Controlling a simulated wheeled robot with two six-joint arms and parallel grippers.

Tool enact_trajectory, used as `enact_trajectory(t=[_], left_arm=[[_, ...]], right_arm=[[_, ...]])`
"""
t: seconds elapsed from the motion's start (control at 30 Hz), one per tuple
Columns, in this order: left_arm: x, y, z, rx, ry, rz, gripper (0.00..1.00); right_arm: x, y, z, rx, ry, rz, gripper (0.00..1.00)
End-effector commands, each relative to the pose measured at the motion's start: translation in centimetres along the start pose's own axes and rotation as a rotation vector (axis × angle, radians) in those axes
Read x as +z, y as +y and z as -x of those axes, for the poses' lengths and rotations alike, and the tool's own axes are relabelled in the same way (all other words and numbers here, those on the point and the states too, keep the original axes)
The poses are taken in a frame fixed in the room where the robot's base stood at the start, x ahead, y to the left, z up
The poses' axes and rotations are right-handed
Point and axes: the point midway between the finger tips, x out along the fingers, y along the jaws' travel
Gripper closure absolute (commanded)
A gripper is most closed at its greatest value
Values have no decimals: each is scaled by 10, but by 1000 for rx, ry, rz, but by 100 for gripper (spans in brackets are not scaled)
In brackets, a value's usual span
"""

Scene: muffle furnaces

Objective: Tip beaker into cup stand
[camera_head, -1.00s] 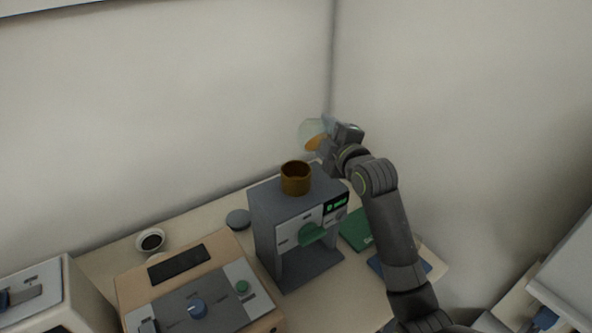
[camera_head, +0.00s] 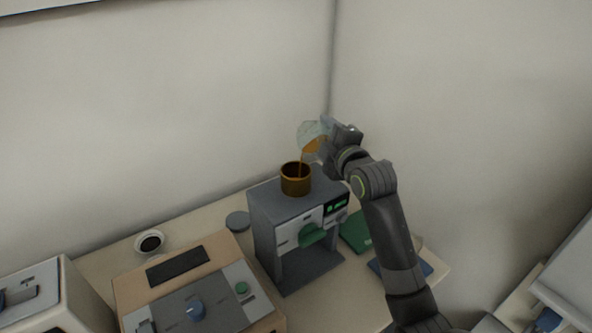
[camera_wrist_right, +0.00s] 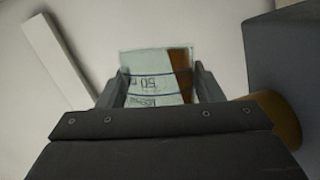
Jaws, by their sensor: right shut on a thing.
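A clear glass beaker (camera_head: 310,131) with orange-brown liquid is held by my right gripper (camera_head: 328,137) above the cup stand. It is tipped toward the left, and a thin stream runs from it down to the brown cup (camera_head: 296,184). The cup stands on top of the grey cup stand (camera_head: 277,225), which has a green handle and a lit display. In the right wrist view the beaker (camera_wrist_right: 155,75) shows its printed marks between the two fingers, with liquid along one side. The brown cup (camera_wrist_right: 275,115) is partly hidden there at the right. My left gripper is out of view.
A tan device (camera_head: 142,289) with a blue knob stands left of the cup stand. A small white cup (camera_head: 150,242) and a grey disc (camera_head: 237,220) are behind it. A green book (camera_head: 354,236) lies to the right. Walls close off the back and right.

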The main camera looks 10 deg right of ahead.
Motion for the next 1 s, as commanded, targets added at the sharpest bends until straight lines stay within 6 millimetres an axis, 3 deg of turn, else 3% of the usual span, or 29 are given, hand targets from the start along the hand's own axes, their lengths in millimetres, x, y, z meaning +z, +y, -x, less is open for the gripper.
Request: enact_trajectory(t=[1.0], left_arm=[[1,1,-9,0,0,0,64]], right_arm=[[-2,-2,1,22,1,66,83]])
